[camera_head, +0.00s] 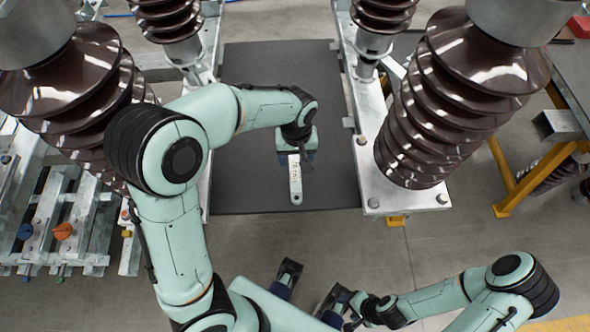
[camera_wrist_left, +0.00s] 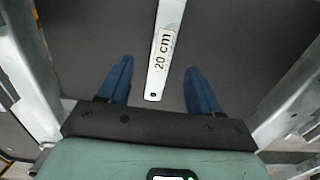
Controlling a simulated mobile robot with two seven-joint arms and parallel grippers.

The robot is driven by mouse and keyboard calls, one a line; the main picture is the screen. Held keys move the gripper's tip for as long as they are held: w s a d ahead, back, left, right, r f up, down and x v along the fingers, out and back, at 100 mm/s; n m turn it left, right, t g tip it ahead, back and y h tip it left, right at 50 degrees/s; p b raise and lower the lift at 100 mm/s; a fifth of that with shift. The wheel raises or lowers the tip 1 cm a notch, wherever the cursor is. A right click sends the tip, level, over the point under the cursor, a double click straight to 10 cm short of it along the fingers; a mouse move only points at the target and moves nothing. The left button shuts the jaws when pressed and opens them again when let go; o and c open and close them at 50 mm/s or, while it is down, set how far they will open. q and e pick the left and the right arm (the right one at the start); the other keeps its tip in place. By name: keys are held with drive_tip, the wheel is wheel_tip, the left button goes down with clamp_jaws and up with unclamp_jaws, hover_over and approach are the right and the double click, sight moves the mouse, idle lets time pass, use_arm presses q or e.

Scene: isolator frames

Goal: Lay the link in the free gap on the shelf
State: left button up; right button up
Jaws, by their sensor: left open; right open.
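The link (camera_head: 295,186) is a flat, pale metal strip with a hole near its near end and a "20 cm" label. It lies lengthwise on the dark mat (camera_head: 250,185) between the insulator columns. My left gripper (camera_head: 296,160) is over it, fingers open. In the left wrist view, the link (camera_wrist_left: 168,20) runs between the open fingers (camera_wrist_left: 160,75), apart from both. My right gripper (camera_head: 333,303) is low in the head view, open and away from the link. A metal rack (camera_head: 70,225) with rails stands at the left; I cannot tell whether it is the shelf with the gap.
Brown ribbed insulators (camera_head: 440,110) stand on metal rails on both sides of the mat. The rack carries an orange knob (camera_head: 62,231) and a blue knob (camera_head: 25,231). A yellow frame (camera_head: 530,180) stands at the right. The mat around the link is clear.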

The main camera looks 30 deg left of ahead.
sight(295, 169)
use_arm(q)
drive_tip(key=shift+a+f+b, duration=0.2)
drive_tip(key=shift+f+b, duration=0.3)
drive_tip(key=shift+f, duration=2.55)
drive_tip(key=shift+r, duration=0.1)
clamp_jaws()
